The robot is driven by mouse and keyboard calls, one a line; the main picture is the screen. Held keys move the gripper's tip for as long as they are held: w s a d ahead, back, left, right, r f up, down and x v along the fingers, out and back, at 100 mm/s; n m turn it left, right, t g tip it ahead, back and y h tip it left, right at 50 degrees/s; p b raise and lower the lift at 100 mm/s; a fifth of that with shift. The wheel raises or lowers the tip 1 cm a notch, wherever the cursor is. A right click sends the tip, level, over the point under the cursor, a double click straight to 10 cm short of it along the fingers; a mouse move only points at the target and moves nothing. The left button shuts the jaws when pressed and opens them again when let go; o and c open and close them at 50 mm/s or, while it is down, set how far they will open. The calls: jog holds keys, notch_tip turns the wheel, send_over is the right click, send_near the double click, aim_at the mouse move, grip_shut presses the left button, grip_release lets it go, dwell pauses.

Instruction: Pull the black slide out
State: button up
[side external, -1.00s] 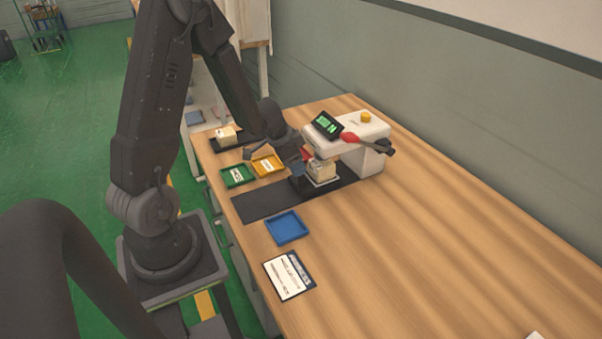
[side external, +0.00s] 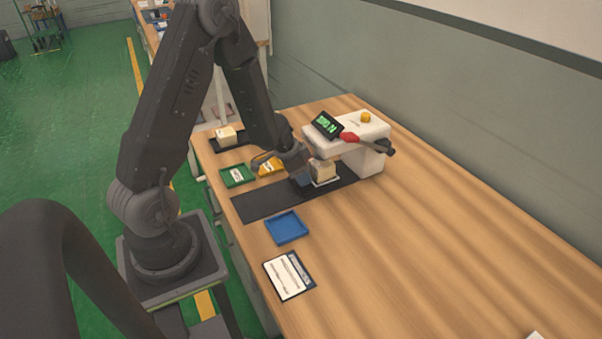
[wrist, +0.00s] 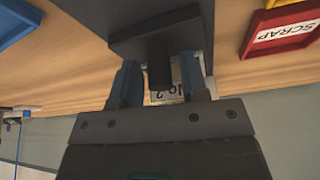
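The black slide (wrist: 125,42) shows in the wrist view as a dark block with a dark round handle (wrist: 159,68) standing out of it. In the side view the slide (side external: 303,187) is at the base of the white press-like device (side external: 345,133), mostly behind my gripper. My gripper (wrist: 160,62) has its two blue-grey fingers on either side of the handle, with narrow gaps showing. It is open. In the side view my gripper (side external: 299,180) is low beside the device. A pale block (side external: 323,171) sits under the device head.
A blue tray (side external: 286,227) and a label card (side external: 289,276) lie in front. A green tray (side external: 237,177) and a yellow tray (side external: 268,166) lie left of the device. A red SCRAP tray (wrist: 285,42) shows in the wrist view.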

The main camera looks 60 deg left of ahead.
grip_shut()
jog(key=shift+s, duration=2.35)
jog(key=shift+o, duration=0.9)
grip_release()
